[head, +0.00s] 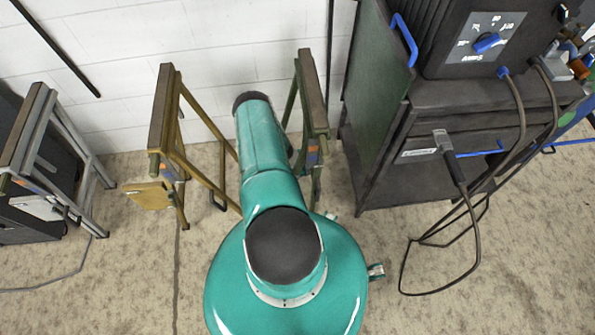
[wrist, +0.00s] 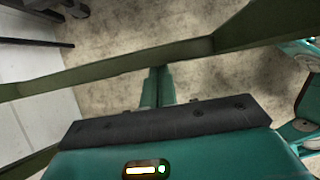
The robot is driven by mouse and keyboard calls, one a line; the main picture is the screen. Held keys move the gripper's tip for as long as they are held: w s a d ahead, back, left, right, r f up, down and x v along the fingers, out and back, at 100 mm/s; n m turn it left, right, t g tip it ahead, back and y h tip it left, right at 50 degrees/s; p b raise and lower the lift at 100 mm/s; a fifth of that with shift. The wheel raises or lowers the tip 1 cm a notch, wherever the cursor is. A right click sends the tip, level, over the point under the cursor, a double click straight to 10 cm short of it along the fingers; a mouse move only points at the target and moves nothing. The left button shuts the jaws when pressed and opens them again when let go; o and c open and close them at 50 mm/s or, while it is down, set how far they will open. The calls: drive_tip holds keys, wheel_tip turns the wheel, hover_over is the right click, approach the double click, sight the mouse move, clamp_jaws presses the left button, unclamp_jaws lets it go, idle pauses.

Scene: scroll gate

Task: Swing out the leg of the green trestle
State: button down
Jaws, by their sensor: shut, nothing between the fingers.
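The green trestle (head: 313,95) stands against the wall in the head view, just right of my arm, which hides part of its frame. In the wrist view its green bars (wrist: 110,68) run across the picture, one long bar slanting up to the right. My gripper (wrist: 157,72) is shut and empty. Its fingertips show at the near edge of that long bar; I cannot tell whether they touch it. In the head view my gripper is hidden behind my arm.
A yellow trestle (head: 160,112) stands left of my arm, and a grey trestle (head: 32,125) at the far left. A dark welding cart (head: 440,170) with hanging cables (head: 470,235) stands close on the right. The white wall (head: 220,40) is behind.

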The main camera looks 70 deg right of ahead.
drive_tip(key=s+d+g+h, duration=0.1)
drive_tip(key=s+d, duration=0.3)
drive_tip(key=s, duration=0.4)
drive_tip(key=shift+s+r+g, duration=0.25)
drive_tip(key=shift+s+g, duration=0.05)
drive_tip(key=shift+g, duration=0.5)
drive_tip(key=shift+d, duration=0.1)
drive_tip(key=w+a+r, duration=0.5)
drive_tip(key=w, duration=0.5)
drive_tip(key=shift+r, duration=0.4)
drive_tip(key=shift+d, duration=0.1)
